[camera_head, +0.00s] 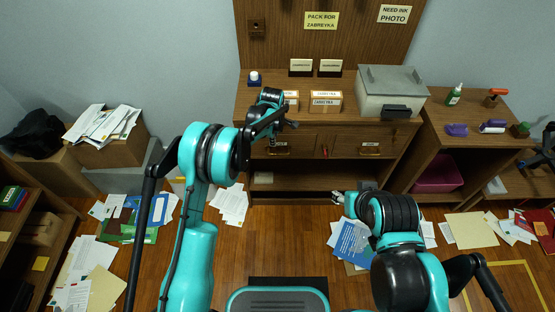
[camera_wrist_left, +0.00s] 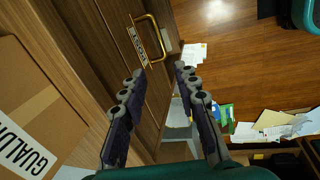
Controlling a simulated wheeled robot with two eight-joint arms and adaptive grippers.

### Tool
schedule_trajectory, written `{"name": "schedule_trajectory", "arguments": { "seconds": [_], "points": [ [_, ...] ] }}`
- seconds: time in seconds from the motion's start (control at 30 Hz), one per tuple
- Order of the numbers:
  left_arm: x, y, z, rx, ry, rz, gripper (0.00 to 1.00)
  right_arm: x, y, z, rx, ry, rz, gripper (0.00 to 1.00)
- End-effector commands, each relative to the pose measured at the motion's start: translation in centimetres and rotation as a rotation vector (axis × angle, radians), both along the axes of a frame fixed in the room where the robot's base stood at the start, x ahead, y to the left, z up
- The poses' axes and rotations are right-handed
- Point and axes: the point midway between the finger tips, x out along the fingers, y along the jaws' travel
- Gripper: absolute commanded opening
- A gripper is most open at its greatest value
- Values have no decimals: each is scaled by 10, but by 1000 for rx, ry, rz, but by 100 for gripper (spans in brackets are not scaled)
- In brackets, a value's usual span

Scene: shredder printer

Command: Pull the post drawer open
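The wooden desk has two front drawers. The left drawer (camera_head: 264,141) has a brass handle (camera_head: 278,151), and the right drawer (camera_head: 358,141) has one too (camera_head: 370,151). Their labels are too small to read in the head view. In the head view the left gripper (camera_head: 288,124) is by the desk's front edge. My right gripper (camera_head: 338,196) is low before the desk; its fingers are unclear.
Cardboard boxes (camera_head: 325,101) and a grey shredder or printer (camera_head: 391,91) stand on the desk. A side table (camera_head: 440,130) is at right. Papers lie scattered on the floor at left and right. A stacked box with papers (camera_head: 104,152) is at left.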

Motion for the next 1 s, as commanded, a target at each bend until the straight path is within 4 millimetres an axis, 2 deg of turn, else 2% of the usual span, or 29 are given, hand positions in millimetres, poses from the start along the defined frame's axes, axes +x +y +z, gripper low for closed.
{"name": "schedule_trajectory", "arguments": {
  "seconds": [0.03,0.1,0.27,0.63,0.8,1.0],
  "points": [
    [4,-5,-15,-5,9,33,30,0,0,3,0,0,0,46],
    [7,-11,-31,-11,20,74,30,0,0,4,0,0,0,46],
    [9,-15,-50,-17,31,119,30,0,0,3,0,0,0,46],
    [20,-15,-106,-18,31,121,30,0,0,-20,0,0,0,46],
    [23,-15,-121,-18,31,121,30,0,0,-26,0,0,0,46],
    [24,-15,-124,-18,31,120,30,0,0,-26,0,0,0,46]
  ]
}}
